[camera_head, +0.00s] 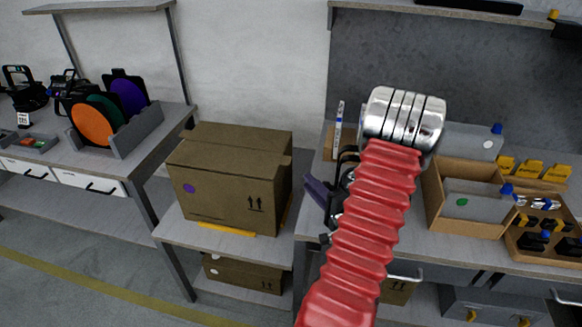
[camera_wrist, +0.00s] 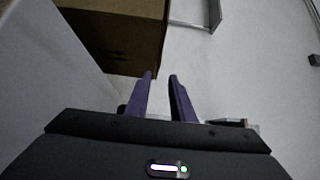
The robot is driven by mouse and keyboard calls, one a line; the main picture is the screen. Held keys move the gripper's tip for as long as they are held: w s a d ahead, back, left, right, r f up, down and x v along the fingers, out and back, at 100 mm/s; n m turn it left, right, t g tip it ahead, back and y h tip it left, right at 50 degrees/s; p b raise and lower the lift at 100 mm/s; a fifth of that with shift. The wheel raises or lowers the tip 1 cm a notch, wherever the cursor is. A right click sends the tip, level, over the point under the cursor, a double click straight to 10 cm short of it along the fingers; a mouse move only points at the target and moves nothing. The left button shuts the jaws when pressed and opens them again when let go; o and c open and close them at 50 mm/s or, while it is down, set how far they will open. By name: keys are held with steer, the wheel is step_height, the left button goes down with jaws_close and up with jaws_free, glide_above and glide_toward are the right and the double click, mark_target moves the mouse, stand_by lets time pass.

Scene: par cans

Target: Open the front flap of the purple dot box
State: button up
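The brown cardboard box with the purple dot (camera_head: 220,198) stands on a small grey table, left of the middle in the head view. Its dot is on the face toward me, beside two printed arrows. Its top looks covered by flaps lying about flat; I cannot tell exactly how the front flap sits. My gripper (camera_head: 316,192) is just right of the box in the picture, with purple fingers pointing toward it. In the wrist view my gripper (camera_wrist: 161,78) is open and empty, and a cardboard box (camera_wrist: 120,35) shows beyond the fingertips, apart from them.
Another cardboard box (camera_head: 245,273) lies on the shelf below. The right workbench (camera_head: 470,258) carries an open carton (camera_head: 465,222) and other parts. The left bench holds a rack (camera_head: 118,140) with coloured discs. My red-sleeved arm covers part of the right bench.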

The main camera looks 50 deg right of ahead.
steer(key=x, duration=1.1)
steer(key=shift+w, duration=0.25)
jaws_close()
stand_by(1.0)
